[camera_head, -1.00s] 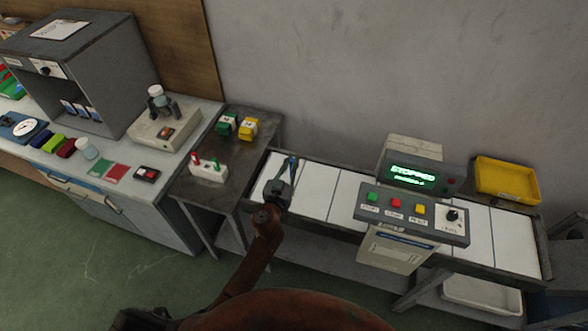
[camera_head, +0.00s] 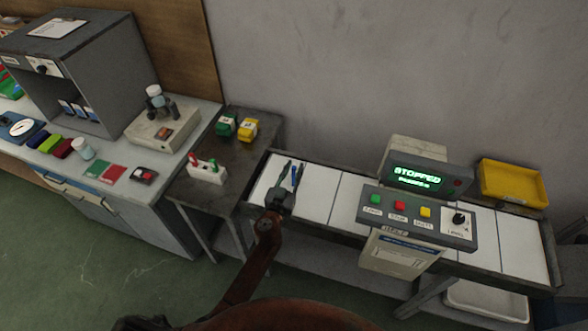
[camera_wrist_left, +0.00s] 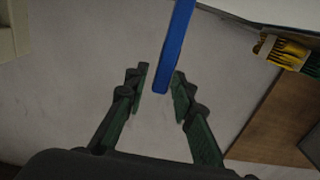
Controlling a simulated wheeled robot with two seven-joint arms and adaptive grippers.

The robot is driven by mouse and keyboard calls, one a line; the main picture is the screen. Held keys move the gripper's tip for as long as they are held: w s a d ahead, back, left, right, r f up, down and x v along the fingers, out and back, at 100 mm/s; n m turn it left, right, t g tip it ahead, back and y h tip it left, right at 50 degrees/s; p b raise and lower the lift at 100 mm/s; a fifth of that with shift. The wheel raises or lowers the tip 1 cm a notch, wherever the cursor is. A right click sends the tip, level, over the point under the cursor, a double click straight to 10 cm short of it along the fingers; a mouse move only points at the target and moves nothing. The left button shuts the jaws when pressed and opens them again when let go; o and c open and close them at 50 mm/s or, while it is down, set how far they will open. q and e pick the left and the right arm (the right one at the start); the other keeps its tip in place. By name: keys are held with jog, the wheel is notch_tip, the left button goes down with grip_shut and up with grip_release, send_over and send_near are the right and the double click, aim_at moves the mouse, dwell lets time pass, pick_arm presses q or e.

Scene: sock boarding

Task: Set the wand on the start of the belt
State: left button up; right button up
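The blue wand (camera_head: 294,179) shows over the left end of the belt (camera_head: 318,190), between the fingers of my left gripper (camera_head: 291,170). In the left wrist view the wand (camera_wrist_left: 176,45) runs down from the top edge into the gap of my left gripper (camera_wrist_left: 160,82). The two fingers are spread, with space beside the wand, and do not appear to press on it. I cannot tell whether the wand rests on the belt or stands tilted. My right gripper is not in view.
A control box (camera_head: 417,215) with coloured buttons and a display reading STOPPED (camera_head: 417,178) spans the belt's middle. A yellow bin (camera_head: 513,184) is behind the right end. A white rack (camera_head: 207,172) and green and yellow boxes (camera_head: 247,130) stand on the side table.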

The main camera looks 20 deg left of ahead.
pick_arm(q)
jog(key=shift+o, duration=0.3)
jog(key=shift+r, duration=0.1)
jog(key=shift+r+p, duration=0.2)
jog(key=shift+p, duration=0.1)
jog(key=s, duration=1.2)
jog(key=shift+a, duration=0.25)
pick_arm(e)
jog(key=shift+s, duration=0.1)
pick_arm(q)
jog(key=shift+f, duration=0.1)
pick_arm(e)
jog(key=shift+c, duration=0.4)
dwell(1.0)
